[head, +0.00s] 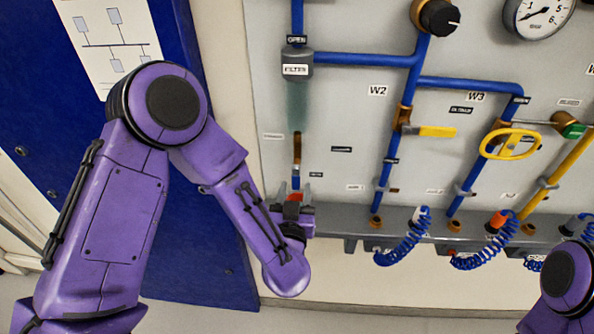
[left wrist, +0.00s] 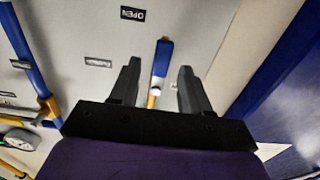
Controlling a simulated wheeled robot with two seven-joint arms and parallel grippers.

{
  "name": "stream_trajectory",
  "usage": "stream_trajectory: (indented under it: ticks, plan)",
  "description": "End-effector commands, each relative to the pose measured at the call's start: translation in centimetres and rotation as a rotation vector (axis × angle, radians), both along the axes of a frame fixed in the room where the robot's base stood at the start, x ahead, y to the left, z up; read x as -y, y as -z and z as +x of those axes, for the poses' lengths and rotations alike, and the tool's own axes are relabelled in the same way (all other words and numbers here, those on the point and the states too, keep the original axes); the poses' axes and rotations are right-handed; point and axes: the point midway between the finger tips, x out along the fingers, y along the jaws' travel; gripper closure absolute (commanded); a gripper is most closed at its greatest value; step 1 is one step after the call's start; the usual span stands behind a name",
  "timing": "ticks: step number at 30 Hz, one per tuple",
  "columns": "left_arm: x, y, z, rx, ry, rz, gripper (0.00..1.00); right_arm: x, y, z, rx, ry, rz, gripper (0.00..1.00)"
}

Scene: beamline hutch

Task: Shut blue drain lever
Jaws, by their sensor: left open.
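The blue drain lever (left wrist: 163,58) shows in the left wrist view as a short blue bar with a pale end at its brass-coloured pivot. It lies between the two dark fingers of my left gripper (left wrist: 159,70), with a visible gap on each side. In the head view my left gripper (head: 299,207) is at the lower left of the panel, below the grey filter (head: 297,66) and its drain pipe. There the lever is mostly hidden; a small blue bit (head: 296,183) shows just above the gripper. The left gripper is open. My right gripper is out of view.
Blue pipes run over the pale panel (head: 345,120). A yellow lever (head: 436,131), a yellow handwheel (head: 510,145) and a gauge (head: 538,14) are to the right. Coiled blue hoses (head: 405,247) hang at a grey ledge. A blue door (head: 215,240) is at left.

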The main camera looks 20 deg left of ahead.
Motion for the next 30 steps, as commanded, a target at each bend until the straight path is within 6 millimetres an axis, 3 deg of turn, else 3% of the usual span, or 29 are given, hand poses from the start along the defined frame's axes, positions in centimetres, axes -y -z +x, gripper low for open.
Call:
stream_trajectory:
  ticks: [3, 8, 18, 23, 30]
  plan:
    - [-0.9, -0.4, 2.6, -0.002, -0.005, -0.002, 0.53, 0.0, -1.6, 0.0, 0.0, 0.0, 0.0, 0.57]
    - [-1.6, -0.2, 4.9, -0.002, -0.002, -0.001, 0.53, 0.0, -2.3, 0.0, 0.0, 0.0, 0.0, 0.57]
    - [-1.8, 0.1, 5.7, -0.002, 0.001, 0.002, 0.53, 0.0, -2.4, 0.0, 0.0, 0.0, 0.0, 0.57]
    - [-1.8, 0.1, 5.7, -0.002, 0.001, 0.002, 1.0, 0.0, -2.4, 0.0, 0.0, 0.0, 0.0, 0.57]
    - [-1.6, 0.1, 5.8, 0.001, 0.004, -0.005, 1.0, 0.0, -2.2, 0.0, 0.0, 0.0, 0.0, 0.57]
